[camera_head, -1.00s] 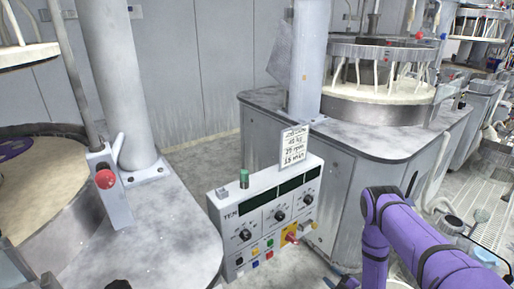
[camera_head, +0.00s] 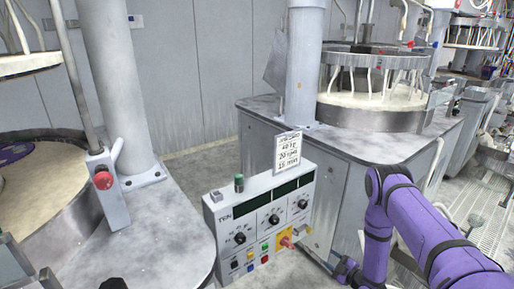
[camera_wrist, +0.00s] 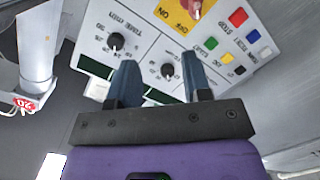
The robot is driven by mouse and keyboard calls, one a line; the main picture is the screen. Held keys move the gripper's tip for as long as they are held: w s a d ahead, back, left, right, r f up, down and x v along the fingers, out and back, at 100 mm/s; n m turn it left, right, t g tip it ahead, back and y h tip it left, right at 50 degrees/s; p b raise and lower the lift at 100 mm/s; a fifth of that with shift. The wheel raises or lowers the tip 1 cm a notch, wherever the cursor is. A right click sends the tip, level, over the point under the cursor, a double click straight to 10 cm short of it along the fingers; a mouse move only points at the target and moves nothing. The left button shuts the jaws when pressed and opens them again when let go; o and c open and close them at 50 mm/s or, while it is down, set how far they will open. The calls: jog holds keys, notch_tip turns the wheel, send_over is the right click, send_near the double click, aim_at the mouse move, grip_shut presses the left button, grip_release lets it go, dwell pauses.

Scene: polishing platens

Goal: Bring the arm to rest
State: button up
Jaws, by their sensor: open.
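My gripper shows in the wrist view (camera_wrist: 160,64) with its two dark fingers spread and nothing between them. It faces the control panel (camera_wrist: 140,25), whose dials and dark displays lie beyond the fingertips. In the head view the gripper is small and dark (camera_head: 345,269), low beside the lower right of the control panel (camera_head: 225,213). My purple arm (camera_head: 430,225) comes in from the lower right, bent at the elbow. Whether the fingers touch the panel cannot be told.
A red switch (camera_head: 286,242) on a yellow plate sits at the panel's lower right, close to my gripper. A card (camera_head: 287,152) stands on the panel top. Polishing machines stand left (camera_head: 145,235) and behind (camera_head: 330,138). Walkway floor (camera_head: 490,205) shows at right.

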jog(key=w+d+r+m+h, duration=0.1)
jog(key=w+r+h, duration=0.1)
jog(key=w+r, duration=0.35)
jog(key=w+d+r+m+g+h, duration=0.1)
jog(key=w+r, duration=0.1)
jog(key=r, duration=0.7)
jog(key=w+d+r+m+h, duration=0.15)
jog(key=w+r, duration=0.25)
jog(key=r, duration=0.4)
jog(key=s+d+r+m+g+h, duration=0.1)
jog(key=s+r+m+h, duration=0.15)
jog(key=r, duration=0.85)
jog(key=s+r+m+g+h, duration=0.1)
jog(key=s+r+m+h, duration=0.15)
jog(key=r, duration=0.85)
jog(key=s+r+m+g, duration=0.2)
jog(key=s+r+m, duration=0.2)
jog(key=s+r, duration=1.25)
jog(key=s+a+r+m+g, duration=0.1)
jog(key=s+a+m, duration=0.1)
jog(key=s, duration=1.1)
jog(key=s+a+m+g, duration=0.1)
jog(key=s+g, duration=0.1)
jog(key=s, duration=1.2)
jog(key=shift+a+r+m+g, duration=0.3)
jog(key=shift+a+r+m, duration=0.05)
jog(key=shift+a+r, duration=0.05)
jog(key=shift+w, duration=0.1)
